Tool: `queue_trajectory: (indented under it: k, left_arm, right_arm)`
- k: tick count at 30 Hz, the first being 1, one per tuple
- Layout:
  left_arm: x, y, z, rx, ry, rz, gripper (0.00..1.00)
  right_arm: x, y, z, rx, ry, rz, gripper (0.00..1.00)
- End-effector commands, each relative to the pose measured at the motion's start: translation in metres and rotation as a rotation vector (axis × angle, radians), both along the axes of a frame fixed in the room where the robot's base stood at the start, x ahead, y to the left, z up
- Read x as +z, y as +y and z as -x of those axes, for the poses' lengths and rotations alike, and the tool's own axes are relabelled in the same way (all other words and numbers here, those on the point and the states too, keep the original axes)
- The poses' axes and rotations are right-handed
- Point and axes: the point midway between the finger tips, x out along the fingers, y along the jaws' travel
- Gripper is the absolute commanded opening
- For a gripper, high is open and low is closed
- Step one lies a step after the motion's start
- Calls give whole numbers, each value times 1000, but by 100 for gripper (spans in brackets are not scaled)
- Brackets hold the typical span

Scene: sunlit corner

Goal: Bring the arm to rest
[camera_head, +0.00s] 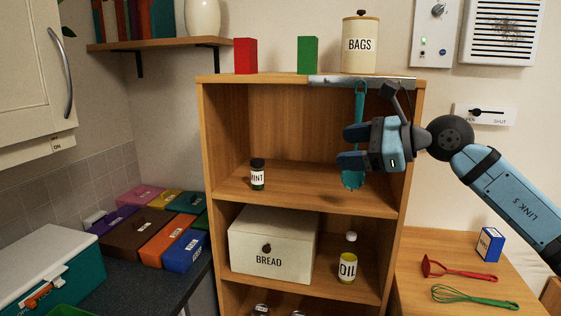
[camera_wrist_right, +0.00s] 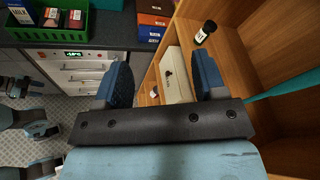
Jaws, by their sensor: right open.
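My right arm (camera_head: 510,195) reaches in from the right side of the head view. Its gripper (camera_head: 349,147) is raised in front of the upper opening of the wooden shelf unit and points left. In the right wrist view the two fingers (camera_wrist_right: 162,78) stand apart with nothing between them. A teal utensil (camera_head: 353,180) hangs from the metal rail (camera_head: 385,82) on the shelf top, partly hidden behind the gripper. I cannot tell whether they touch. My left gripper does not show in the head view.
The shelf unit (camera_head: 205,160) holds a mint jar (camera_head: 258,174), a bread box (camera_head: 271,247) and an oil bottle (camera_head: 348,260). A bags canister (camera_head: 360,45) stands on top.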

Motion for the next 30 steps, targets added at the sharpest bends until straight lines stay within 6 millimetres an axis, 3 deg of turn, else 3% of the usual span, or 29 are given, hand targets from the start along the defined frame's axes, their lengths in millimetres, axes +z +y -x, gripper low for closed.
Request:
queue_trajectory:
  k: [1, 6, 11, 17, 23, 26, 30]
  left_arm:
    - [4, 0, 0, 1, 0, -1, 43]
    - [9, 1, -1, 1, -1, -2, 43]
    - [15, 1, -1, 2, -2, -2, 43]
    - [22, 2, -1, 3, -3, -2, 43]
    - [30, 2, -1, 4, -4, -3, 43]
    - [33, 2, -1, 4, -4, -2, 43]
    - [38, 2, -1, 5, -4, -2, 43]
  right_arm:
    - [-23, 13, 7, 38, 102, -104, 64]
    - [-76, 36, 29, 113, 436, -469, 64]
    - [-123, 40, 45, 123, 771, -823, 64]
    - [-192, 24, 61, 50, 1189, -1276, 64]
    - [-283, -4, 88, -118, 1589, -1743, 64]
    - [-336, -19, 112, -239, 1771, -1981, 64]
    - [-413, -39, 162, -456, 1990, -2322, 64]
